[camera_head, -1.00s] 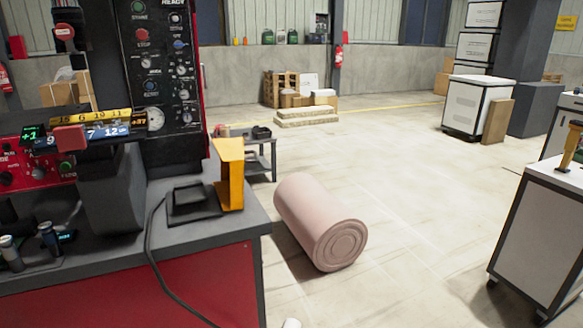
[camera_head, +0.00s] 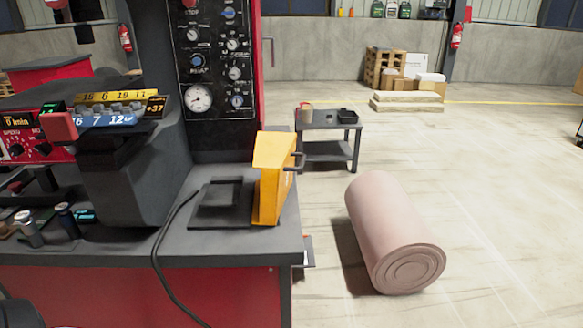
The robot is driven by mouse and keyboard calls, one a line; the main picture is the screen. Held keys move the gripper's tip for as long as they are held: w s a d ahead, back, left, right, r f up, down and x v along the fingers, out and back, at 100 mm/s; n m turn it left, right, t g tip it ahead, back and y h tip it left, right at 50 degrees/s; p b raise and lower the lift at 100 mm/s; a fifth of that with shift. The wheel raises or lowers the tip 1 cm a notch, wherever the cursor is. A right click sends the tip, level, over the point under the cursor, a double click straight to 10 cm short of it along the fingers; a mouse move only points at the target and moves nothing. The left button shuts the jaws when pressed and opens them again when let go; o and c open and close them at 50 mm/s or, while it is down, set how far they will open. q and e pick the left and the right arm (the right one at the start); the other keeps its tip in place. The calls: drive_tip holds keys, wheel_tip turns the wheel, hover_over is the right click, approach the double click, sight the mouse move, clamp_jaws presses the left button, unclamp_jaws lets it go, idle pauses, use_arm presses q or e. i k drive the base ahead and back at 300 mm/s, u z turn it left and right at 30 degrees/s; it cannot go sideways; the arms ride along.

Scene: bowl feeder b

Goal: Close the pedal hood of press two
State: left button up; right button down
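A yellow-orange hood (camera_head: 268,185) stands upright at the right edge of a grey bench top (camera_head: 150,247), with a dark handle (camera_head: 297,161) on its right side. It is beside the black pedal (camera_head: 217,203), which lies uncovered to its left. A black cable runs from the pedal over the bench's front edge. No label naming press two is readable. Neither gripper shows in the view. A dark rounded part at the lower left corner is too cut off to identify.
The red and black control panel (camera_head: 215,70) rises behind the pedal. A large pink roll (camera_head: 390,230) lies on the floor to the right of the bench. A small grey table (camera_head: 328,125) stands behind it. The floor farther right is clear.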

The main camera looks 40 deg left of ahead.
sight(274, 154)
drive_tip(key=u, duration=0.65)
drive_tip(key=i, duration=0.65)
drive_tip(key=u, duration=0.75)
